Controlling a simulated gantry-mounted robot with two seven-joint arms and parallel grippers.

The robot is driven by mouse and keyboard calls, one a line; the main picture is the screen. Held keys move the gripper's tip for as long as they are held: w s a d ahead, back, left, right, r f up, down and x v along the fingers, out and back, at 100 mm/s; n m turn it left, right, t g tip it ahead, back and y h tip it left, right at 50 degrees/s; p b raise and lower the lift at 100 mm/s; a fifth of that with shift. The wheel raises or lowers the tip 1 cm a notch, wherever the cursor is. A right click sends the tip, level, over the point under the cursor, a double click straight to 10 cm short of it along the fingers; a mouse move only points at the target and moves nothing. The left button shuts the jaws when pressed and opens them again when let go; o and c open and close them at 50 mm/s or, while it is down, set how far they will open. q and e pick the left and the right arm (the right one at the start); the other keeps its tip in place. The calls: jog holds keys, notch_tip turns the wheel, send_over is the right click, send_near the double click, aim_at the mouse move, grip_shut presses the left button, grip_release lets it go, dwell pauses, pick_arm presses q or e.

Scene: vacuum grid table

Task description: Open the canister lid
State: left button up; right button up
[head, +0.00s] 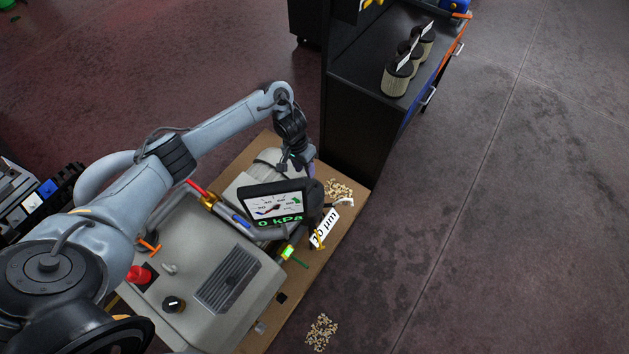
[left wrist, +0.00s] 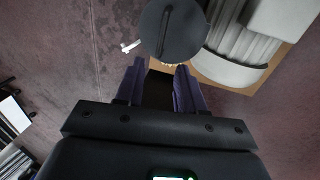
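The canister's dark round lid (left wrist: 172,30) shows at the top of the left wrist view, with a raised bar across its middle. It looks seated. In the head view the dark canister (head: 315,196) is mostly hidden behind the gauge screen, so its lid is hard to make out. My left gripper (head: 299,170) hangs beside the canister on its far side, pointing down. In the left wrist view its two purple fingers (left wrist: 160,68) are apart with nothing between them, and the lid lies beyond their tips. My right gripper is in neither view.
A gauge screen (head: 274,204) reading 0 kPa stands in front of the canister on a grey machine (head: 205,262). Pellets (head: 321,332) lie spilled. A black cabinet (head: 352,130) with three filters (head: 397,78) stands behind.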

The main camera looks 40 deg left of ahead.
aim_at(310, 188)
pick_arm(q)
jog(key=f+b, duration=0.1)
jog(key=f, duration=0.1)
jog(key=d+f+b, duration=0.1)
jog(key=f, duration=0.2)
jog(key=f+b, duration=0.1)
jog(key=f, duration=0.2)
jog(key=shift+s+d, duration=0.1)
jog(key=shift+d, duration=0.15)
jog(key=shift+d+f, duration=0.15)
jog(key=shift+f, duration=0.55)
jog(key=shift+c, duration=0.5)
grip_shut()
